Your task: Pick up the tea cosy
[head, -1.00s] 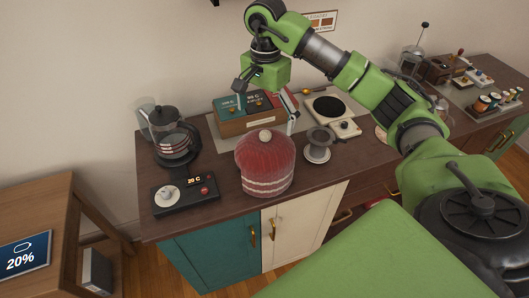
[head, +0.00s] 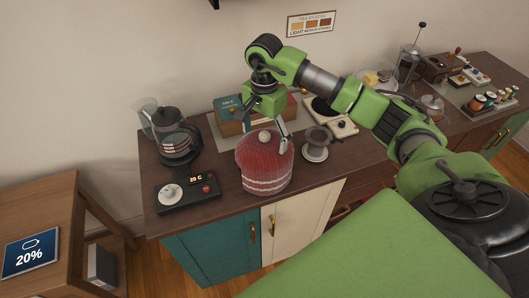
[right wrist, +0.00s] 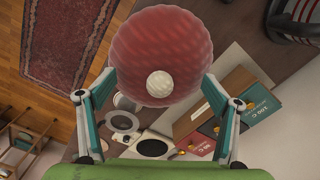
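The tea cosy (head: 264,166) is a dark red knitted dome with pale stripes near its base and a pale bobble on top. It stands upright near the counter's front edge. My right gripper (head: 264,133) is over its top, fingers pointing down. In the right wrist view the fingers are spread wide, with the cosy (right wrist: 165,38) between and beyond their tips and its bobble near the middle. I cannot tell whether either finger touches it. The cosy's underside and whatever it covers are hidden. My left gripper is not in view.
A glass press pot (head: 176,135) and a black scale (head: 187,192) are left of the cosy. A grey dripper on a saucer (head: 315,152) stands close on its right. A teal-and-brown box (head: 228,122) is behind. The counter (head: 222,212) has little free room around the cosy.

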